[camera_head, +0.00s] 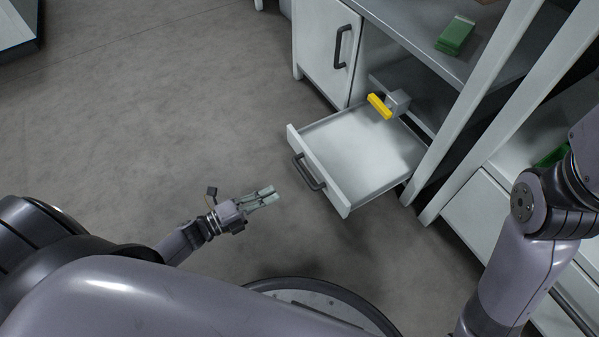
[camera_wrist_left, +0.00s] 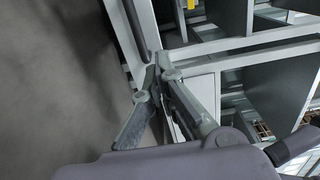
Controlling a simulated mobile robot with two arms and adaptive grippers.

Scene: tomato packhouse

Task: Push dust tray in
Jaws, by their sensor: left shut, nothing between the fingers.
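The dust tray (camera_head: 365,150) is a shallow light-grey drawer that stands pulled out of the cabinet. Its front panel (camera_head: 319,172) carries a dark bar handle (camera_head: 308,172) and faces the lower left. My left gripper (camera_head: 275,196) is shut and empty, in front of the panel and a little apart from it in the head view. In the left wrist view, the left gripper's fingers (camera_wrist_left: 153,78) meet near a pale panel edge with a dark handle (camera_wrist_left: 135,22); contact there I cannot tell. My right arm shows at the right, but its gripper is out of view.
A closed cabinet door (camera_head: 326,45) with a dark handle is beside the tray's opening. A yellow bar on a grey block (camera_head: 380,106) stands at the tray's back. Green items (camera_head: 455,36) lie on the shelf above. Grey floor (camera_head: 170,90) is clear to the left.

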